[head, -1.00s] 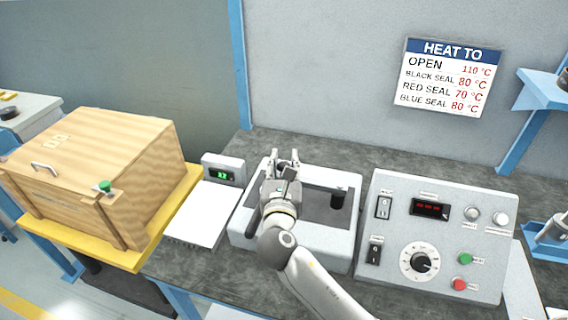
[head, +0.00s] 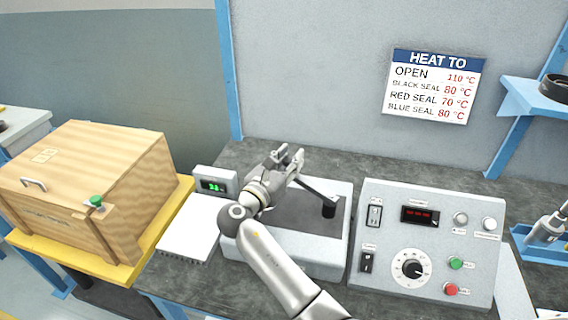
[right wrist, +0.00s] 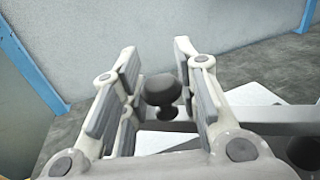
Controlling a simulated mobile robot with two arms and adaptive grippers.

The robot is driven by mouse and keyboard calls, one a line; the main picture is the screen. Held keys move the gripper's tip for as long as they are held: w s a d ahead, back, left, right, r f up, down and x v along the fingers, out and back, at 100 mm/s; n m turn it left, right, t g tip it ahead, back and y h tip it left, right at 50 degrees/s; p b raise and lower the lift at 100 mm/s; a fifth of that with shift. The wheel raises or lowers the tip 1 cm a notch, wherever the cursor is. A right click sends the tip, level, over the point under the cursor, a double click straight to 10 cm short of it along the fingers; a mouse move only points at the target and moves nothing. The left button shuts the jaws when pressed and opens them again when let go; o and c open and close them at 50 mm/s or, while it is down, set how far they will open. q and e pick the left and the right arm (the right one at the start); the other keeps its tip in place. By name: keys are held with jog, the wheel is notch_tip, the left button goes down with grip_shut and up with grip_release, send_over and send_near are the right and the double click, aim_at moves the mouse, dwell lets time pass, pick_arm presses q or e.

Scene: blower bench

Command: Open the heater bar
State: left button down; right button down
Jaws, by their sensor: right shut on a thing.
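The heater bar (head: 315,191) is a grey arm on the white sealing unit (head: 338,240). It slants from my right gripper (head: 288,154) down to a black post (head: 328,209) at the unit's right. In the right wrist view, the bar (right wrist: 262,114) runs right from a dark round knob (right wrist: 162,89). The knob sits between the two fingers of my right gripper (right wrist: 158,72), which is shut on it. The bar's far end beside the gripper is partly hidden in the head view. My left gripper is not in view.
A control box (head: 430,245) with dial, switches and red display stands at right. A small green readout (head: 213,186) and white pad (head: 190,228) are left of the unit. A wooden crate (head: 85,185) stands further left. A heat sign (head: 432,87) hangs behind.

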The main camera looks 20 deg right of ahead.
jog(key=shift+w+d+m+g+h, duration=0.15)
jog(key=shift+d+m+g+h, duration=0.15)
jog(key=shift+g, duration=0.1)
jog(key=c, duration=1.1)
grip_release()
notch_tip(320, 180, up, 10)
